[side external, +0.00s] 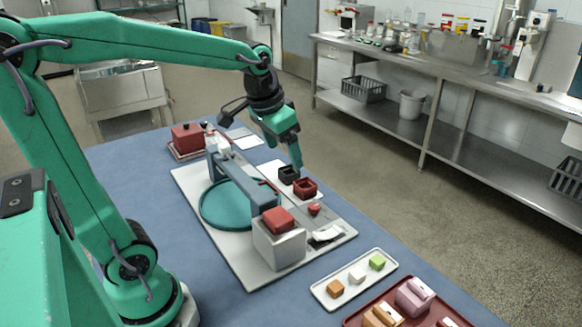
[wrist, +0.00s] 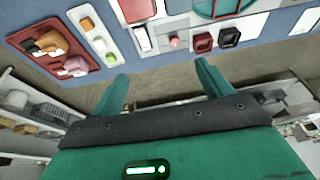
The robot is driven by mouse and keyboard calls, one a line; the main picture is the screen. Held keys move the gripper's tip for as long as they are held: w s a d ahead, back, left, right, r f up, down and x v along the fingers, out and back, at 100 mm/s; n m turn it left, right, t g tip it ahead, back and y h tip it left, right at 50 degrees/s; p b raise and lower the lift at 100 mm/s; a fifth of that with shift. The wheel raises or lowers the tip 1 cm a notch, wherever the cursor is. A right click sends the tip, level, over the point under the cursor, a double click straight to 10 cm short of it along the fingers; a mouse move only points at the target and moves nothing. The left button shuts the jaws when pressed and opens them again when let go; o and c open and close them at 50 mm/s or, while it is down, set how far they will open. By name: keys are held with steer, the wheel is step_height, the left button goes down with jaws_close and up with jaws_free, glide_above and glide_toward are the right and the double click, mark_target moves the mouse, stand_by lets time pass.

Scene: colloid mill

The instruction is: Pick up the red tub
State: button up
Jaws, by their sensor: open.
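The red tub (side external: 305,188) is a small open square box on the pale board, right beside a similar black tub (side external: 288,174). In the wrist view the red tub (wrist: 203,42) lies beyond the right fingertip, with the black tub (wrist: 229,37) to its right. My gripper (side external: 297,166) has green fingers and is just above and behind the tubs in the side view. In the wrist view my gripper (wrist: 162,70) has its fingers wide apart with nothing between them.
A grey bridge-like frame (side external: 240,180) stands over a teal round dish (side external: 225,212) on the board. A red block (side external: 278,219) sits on a white box (side external: 279,245). A small red piece (side external: 314,209) lies near the red tub. A white tray (side external: 320,291) holds small blocks.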

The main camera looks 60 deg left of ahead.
steer(key=w+a+f+g, duration=0.2)
steer(key=w+a+f, duration=0.45)
steer(key=w, duration=0.35)
steer(key=g, duration=0.2)
glide_toward(303, 184)
steer(key=shift+s+d+f+h, duration=0.15)
steer(key=shift+s+d, duration=0.25)
steer(key=shift+s, duration=0.2)
steer(key=shift+s+d+r+h, duration=0.15)
steer(key=shift+s+d, duration=0.25)
steer(key=shift+s, duration=0.2)
steer(key=shift+f, duration=0.2)
steer(key=shift+f, duration=1.25)
steer(key=shift+w+d+f, duration=0.1)
steer(key=shift+f, duration=1.15)
steer(key=shift+w+d+f, duration=0.1)
steer(key=shift+f, duration=1.2)
steer(key=shift+c, duration=0.5)
